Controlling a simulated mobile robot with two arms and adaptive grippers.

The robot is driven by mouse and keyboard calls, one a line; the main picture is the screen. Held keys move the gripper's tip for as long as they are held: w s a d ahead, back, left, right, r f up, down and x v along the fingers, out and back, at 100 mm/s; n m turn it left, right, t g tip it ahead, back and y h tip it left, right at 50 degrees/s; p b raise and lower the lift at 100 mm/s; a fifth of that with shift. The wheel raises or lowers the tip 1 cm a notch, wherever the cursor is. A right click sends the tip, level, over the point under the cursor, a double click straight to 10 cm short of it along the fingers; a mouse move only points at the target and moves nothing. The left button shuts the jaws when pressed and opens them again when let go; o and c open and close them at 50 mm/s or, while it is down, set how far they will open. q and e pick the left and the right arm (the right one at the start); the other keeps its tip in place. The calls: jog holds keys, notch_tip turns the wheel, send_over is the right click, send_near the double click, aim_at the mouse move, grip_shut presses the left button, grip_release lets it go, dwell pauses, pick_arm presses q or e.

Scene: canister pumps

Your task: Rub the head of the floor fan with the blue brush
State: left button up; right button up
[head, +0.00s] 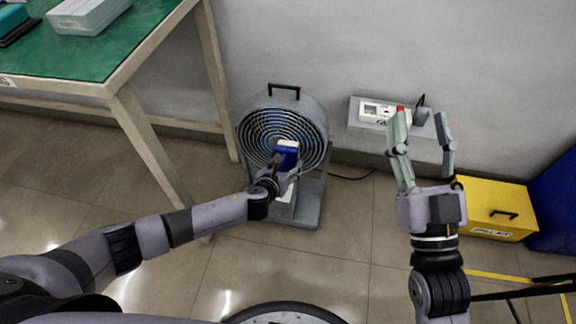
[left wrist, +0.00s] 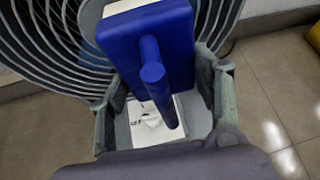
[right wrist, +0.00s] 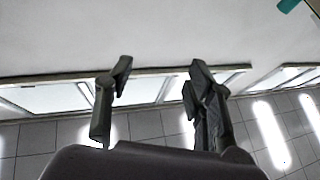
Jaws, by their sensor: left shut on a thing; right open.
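The floor fan (head: 258,127) stands on the floor against the wall, with a round grey grille and a black top handle. Its grille (left wrist: 60,50) fills the upper left of the left wrist view. My left gripper (head: 285,172) is shut on the blue brush (left wrist: 140,45) by its handle, in front of the fan head. The brush (head: 286,150) has a blue block with a pale face turned to the grille; I cannot tell if it touches. My right gripper (head: 425,135) is open and empty, raised to the right of the fan.
A green-topped table (head: 90,50) stands at the left, with a grey box (head: 88,14) on it. A wall socket panel (head: 375,112) and a yellow box (head: 495,208) are at the right. A black cable runs from the fan along the floor.

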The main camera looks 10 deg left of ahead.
pick_arm(q)
jog(key=a+p, duration=0.1)
jog(key=a, duration=0.5)
jog(key=shift+w+a, duration=0.15)
jog(key=shift+a, duration=0.25)
pick_arm(e)
notch_tip(320, 180, down, 6)
jog(key=w+g+h, duration=0.1)
jog(key=w+g, duration=0.1)
jog(key=g, duration=0.1)
jog(key=shift+d+g, duration=0.15)
jog(key=shift+g, duration=0.15)
jog(key=shift+r, duration=0.1)
pick_arm(q)
jog(key=shift+s+r+p, duration=0.15)
jog(key=shift+s+p, duration=0.4)
jog(key=shift+s, duration=0.3)
jog(key=s+p, duration=0.1)
jog(key=s, duration=0.1)
jog(key=shift+s+r, duration=0.15)
jog(key=shift+s, duration=0.2)
jog(key=shift+s+p, duration=0.3)
jog(key=shift+s, duration=0.5)
pick_arm(e)
notch_tip(320, 180, down, 10)
jog(key=s+d+g+h, duration=0.2)
jog(key=g, duration=0.4)
jog(key=shift+s+f, duration=0.15)
jog(key=shift+f, duration=0.05)
